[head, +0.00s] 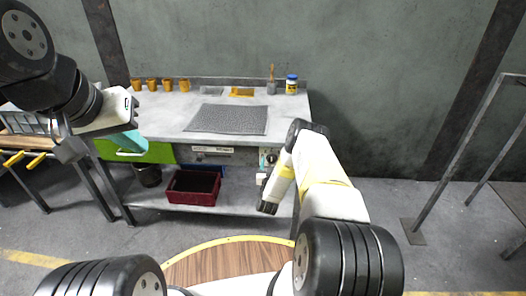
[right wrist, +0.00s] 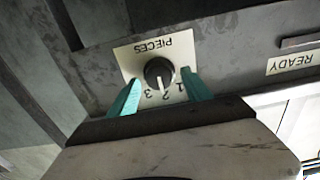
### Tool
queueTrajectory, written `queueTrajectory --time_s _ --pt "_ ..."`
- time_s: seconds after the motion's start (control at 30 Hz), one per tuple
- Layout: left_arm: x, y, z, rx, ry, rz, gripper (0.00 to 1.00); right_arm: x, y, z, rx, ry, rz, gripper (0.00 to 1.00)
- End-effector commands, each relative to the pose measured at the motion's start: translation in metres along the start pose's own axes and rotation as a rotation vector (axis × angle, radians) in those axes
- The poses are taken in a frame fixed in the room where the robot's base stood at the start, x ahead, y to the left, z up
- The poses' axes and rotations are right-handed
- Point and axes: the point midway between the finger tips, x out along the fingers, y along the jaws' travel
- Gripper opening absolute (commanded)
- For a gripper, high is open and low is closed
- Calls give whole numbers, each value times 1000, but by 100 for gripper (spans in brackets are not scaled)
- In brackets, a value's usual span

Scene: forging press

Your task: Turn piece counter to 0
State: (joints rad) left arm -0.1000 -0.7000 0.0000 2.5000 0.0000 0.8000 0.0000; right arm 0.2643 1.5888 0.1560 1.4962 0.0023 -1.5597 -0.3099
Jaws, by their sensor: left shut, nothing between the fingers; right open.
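The piece counter is a dark round knob (right wrist: 160,73) on a white plate marked PIECES (right wrist: 140,54), seen upside down in the right wrist view. A white pointer line on the knob points down in the picture, near the 2; the digits 1, 2 and 3 show, and a 0 cannot be made out. My right gripper (right wrist: 160,93) is open, with one teal finger on each side of the knob; contact cannot be told. My left gripper (head: 130,142) is shut and empty, in front of the bench's left end in the head view, far from the knob.
A READY label (right wrist: 293,64) is beside the knob. A metal frame (head: 455,150) stands at right.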

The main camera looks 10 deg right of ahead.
Motion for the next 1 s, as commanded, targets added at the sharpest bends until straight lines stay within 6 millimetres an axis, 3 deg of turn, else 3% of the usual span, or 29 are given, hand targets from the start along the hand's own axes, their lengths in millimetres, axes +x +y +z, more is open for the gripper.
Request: queueTrajectory --time_s 0.07,0.33,0.67,1.0 --pt "0 0 0 0 0 0 0 0 0 0 0 0 0 54" --pt "0 0 0 0 0 0 0 0 0 0 0 0 0 1" --pt "0 0 0 0 0 0 0 0 0 0 -41 0 0 0" --pt "0 0 0 0 0 0 0 -1 -3 0 -265 1 -3 0"
